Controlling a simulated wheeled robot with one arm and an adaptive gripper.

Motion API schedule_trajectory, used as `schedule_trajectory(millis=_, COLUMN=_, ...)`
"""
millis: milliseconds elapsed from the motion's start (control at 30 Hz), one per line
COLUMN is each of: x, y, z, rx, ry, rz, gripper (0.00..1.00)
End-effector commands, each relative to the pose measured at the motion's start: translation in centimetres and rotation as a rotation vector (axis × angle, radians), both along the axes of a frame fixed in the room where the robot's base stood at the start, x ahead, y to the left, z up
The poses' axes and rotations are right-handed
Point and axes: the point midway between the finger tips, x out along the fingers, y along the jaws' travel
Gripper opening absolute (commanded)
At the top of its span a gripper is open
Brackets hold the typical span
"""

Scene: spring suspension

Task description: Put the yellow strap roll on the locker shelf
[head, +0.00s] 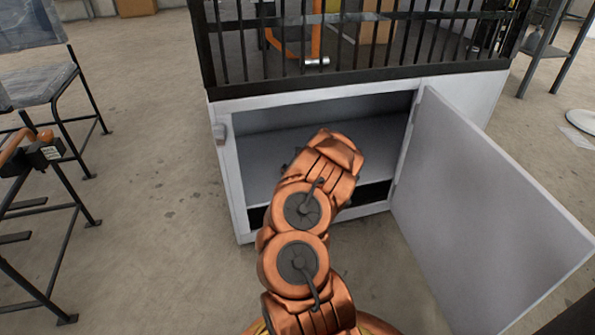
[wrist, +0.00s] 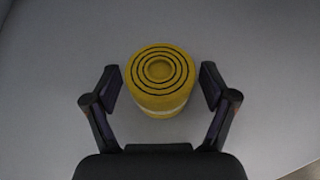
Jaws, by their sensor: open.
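The yellow strap roll (wrist: 158,80) shows in the wrist view, with dark rings on its top and a pale band on its side. It stands upright on a plain grey surface. My gripper (wrist: 160,85) is open, with one finger on each side of the roll and a visible gap at both sides. In the head view my copper arm reaches into the open white locker (head: 228,170), over its grey shelf (head: 260,165). The arm hides the roll and my gripper there.
The locker door (head: 480,220) stands wide open to the right. A black barred cage (head: 350,72) sits on top of the locker. Chairs with dark frames (head: 60,95) stand at the left. The concrete floor between chairs and locker is clear.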

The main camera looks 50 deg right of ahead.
Motion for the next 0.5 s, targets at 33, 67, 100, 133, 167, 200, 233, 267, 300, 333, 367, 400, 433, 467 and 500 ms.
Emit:
schedule_trajectory(millis=33, x=-0.1, y=0.1, z=0.2, rx=0.001, ry=-0.001, rz=0.000, gripper=0.84)
schedule_trajectory(millis=67, x=-0.3, y=0.2, z=0.2, rx=0.001, ry=-0.001, rz=-0.002, gripper=0.84)
schedule_trajectory(millis=100, x=-0.4, y=0.4, z=0.4, rx=0.002, ry=-0.001, rz=-0.001, gripper=0.84)
schedule_trajectory(millis=133, x=-0.6, y=0.5, z=0.5, rx=0.002, ry=0.001, rz=0.000, gripper=0.84)
schedule_trajectory(millis=167, x=-0.8, y=0.8, z=0.6, rx=0.003, ry=0.001, rz=-0.001, gripper=0.84)
schedule_trajectory(millis=200, x=-1.0, y=1.1, z=0.8, rx=0.005, ry=0.000, rz=0.000, gripper=0.84)
schedule_trajectory(millis=233, x=-1.2, y=1.4, z=0.9, rx=0.005, ry=0.000, rz=0.000, gripper=0.84)
schedule_trajectory(millis=267, x=-1.5, y=1.6, z=1.1, rx=0.006, ry=0.000, rz=-0.001, gripper=0.84)
schedule_trajectory(millis=300, x=-1.7, y=1.9, z=1.4, rx=0.004, ry=-0.003, rz=-0.002, gripper=0.84)
schedule_trajectory(millis=333, x=-1.9, y=2.1, z=1.6, rx=0.002, ry=-0.004, rz=-0.003, gripper=0.84)
schedule_trajectory(millis=367, x=-2.2, y=2.4, z=1.7, rx=0.002, ry=-0.004, rz=-0.003, gripper=0.84)
schedule_trajectory(millis=400, x=-2.6, y=2.7, z=1.8, rx=0.003, ry=-0.001, rz=-0.001, gripper=0.84)
schedule_trajectory(millis=433, x=-2.8, y=3.0, z=1.8, rx=0.005, ry=0.000, rz=-0.002, gripper=0.84)
schedule_trajectory(millis=467, x=-3.0, y=3.3, z=2.0, rx=0.006, ry=0.000, rz=-0.001, gripper=0.84)
schedule_trajectory(millis=500, x=-3.3, y=3.7, z=2.2, rx=0.006, ry=0.001, rz=0.000, gripper=0.84)
